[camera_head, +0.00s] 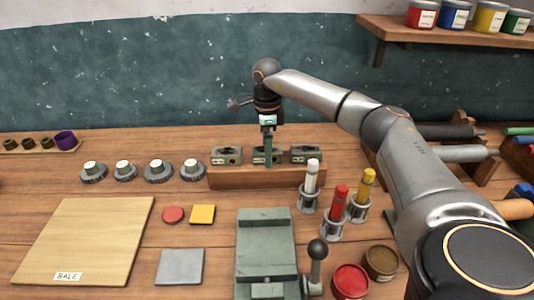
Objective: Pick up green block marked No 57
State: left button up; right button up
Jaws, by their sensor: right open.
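Green-grey blocks with pale labels sit in a row on a long wooden holder (262,177) in the middle of the table. One block (227,156) is at the left and another (305,155) at the right. A middle block (258,157) is partly hidden behind my gripper. The labels are too small to read, so I cannot tell which is No 57. My right gripper (268,158) points down at the middle block, seen edge-on, with its fingers open. I cannot tell whether the fingers touch the block. My left gripper is not in view.
Round dials (158,171) stand left of the holder. Marker stands with a white (312,175), a red (339,202) and a yellow marker (367,187) are close on its right. A green vise (265,240) and a wooden board (85,240) lie in front. A shelf (450,30) holds paint cans.

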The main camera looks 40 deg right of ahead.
jog(key=shift+f, duration=0.35)
jog(key=shift+c, duration=0.2)
grip_shut()
jog(key=shift+r, duration=0.15)
dwell(0.5)
